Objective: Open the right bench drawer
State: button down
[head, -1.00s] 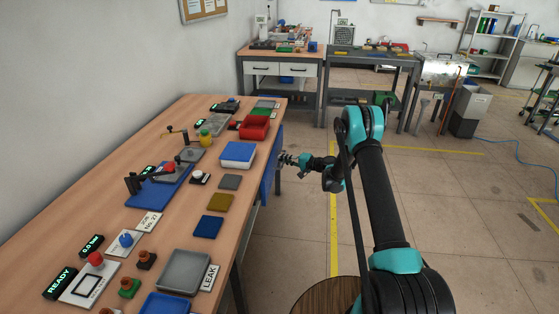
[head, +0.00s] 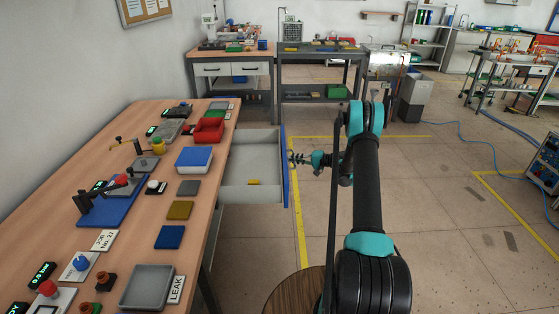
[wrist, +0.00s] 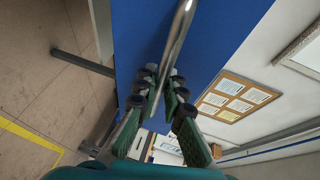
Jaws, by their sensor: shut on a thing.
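The bench drawer (head: 252,160) stands well out from the right side of the wooden bench. Its inside is light grey and holds a small yellow item (head: 253,182). Its blue front (head: 285,168) also fills the upper middle of the wrist view (wrist: 210,40). A metal bar handle (wrist: 177,40) runs along that front. My gripper (head: 294,158) is at the outer face of the drawer front. In the wrist view its fingers (wrist: 160,85) are closed around the lower end of the handle. The exact contact is partly hidden by the fingers.
The wooden bench (head: 140,215) carries trays, blocks and small devices. A round wooden top (head: 292,296) is at the bottom, near my arm. Another workbench (head: 230,68) stands behind. The tiled floor (head: 450,220) to the right is largely clear.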

jog(key=shift+s+d, duration=0.1)
jog(key=shift+d, duration=2.2)
jog(key=c, duration=1.6)
grip_release()
jog(key=shift+d, duration=0.1)
jog(key=v, duration=1.1)
jog(key=shift+s+d, duration=0.25)
jog(key=shift+d, duration=0.1)
